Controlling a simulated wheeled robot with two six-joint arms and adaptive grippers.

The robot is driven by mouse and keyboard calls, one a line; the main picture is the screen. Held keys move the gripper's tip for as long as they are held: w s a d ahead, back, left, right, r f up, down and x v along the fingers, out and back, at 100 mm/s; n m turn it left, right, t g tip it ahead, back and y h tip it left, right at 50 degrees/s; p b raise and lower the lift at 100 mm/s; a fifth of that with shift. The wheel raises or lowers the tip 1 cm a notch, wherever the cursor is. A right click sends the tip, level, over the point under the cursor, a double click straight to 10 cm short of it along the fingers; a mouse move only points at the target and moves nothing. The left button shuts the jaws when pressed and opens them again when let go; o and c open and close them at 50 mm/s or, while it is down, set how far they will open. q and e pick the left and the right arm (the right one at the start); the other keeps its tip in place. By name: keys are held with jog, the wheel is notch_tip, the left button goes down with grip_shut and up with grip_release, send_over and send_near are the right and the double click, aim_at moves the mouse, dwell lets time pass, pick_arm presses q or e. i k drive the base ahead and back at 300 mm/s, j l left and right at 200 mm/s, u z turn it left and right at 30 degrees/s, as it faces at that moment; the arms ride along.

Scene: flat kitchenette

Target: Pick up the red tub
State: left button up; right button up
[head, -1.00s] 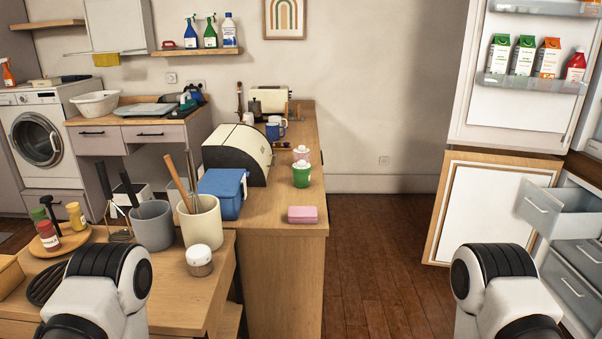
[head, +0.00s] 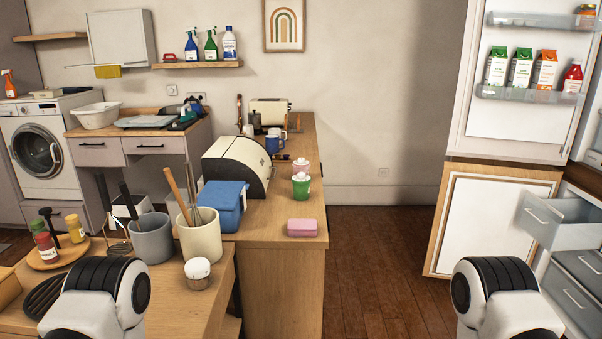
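I see no tub that is clearly red. A small pink tub (head: 301,167) stands on the wooden counter, just behind a green tub (head: 301,187) with a pale lid. A flat pink box (head: 302,228) lies nearer, at the counter's front end. Both of my arms show only as white and black links at the bottom of the head view. Neither gripper is in view.
The counter (head: 276,222) also holds a blue box (head: 222,204), a bread bin (head: 238,164) and mugs. Left are utensil pots (head: 200,238) and a jar tray (head: 42,258). The fridge door (head: 515,90) and a drawer (head: 545,222) stand open at right. The floor (head: 375,270) between is clear.

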aim_at(298, 167)
jog(key=i+l, duration=0.3)
jog(key=i+l+u, duration=0.15)
jog(key=l, duration=0.25)
jog(key=i+l, duration=0.35)
jog(key=i+l+u, duration=0.1)
jog(key=i+l, duration=0.2)
jog(key=i+l+u, duration=0.1)
jog(key=l, duration=0.4)
jog(key=i+j, duration=0.05)
jog(key=i, duration=0.05)
